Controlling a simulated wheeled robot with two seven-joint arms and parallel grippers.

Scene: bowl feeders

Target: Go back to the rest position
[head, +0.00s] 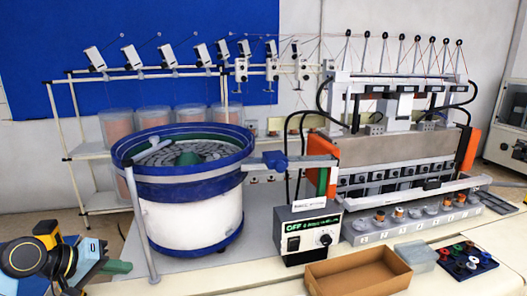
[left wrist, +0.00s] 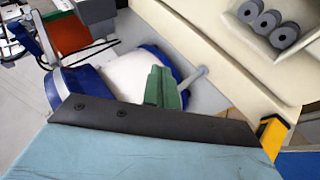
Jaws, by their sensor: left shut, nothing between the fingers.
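My left gripper (head: 117,267) is low at the left edge in the head view, its green fingers pointing right. Its fingers (left wrist: 164,88) are together and empty in the left wrist view. It stands in front and to the left of the bowl feeder (head: 190,215), apart from it as far as I can tell. The feeder has a white drum, a blue rim and many small grey parts inside. My right gripper is not in view.
A control box (head: 308,235) stands beside the feeder. A cardboard tray (head: 358,275), a clear box (head: 415,255) and a dark tray of coloured parts (head: 467,262) lie at the front right. A winding machine (head: 400,150) fills the right. A white rack (head: 100,190) stands behind.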

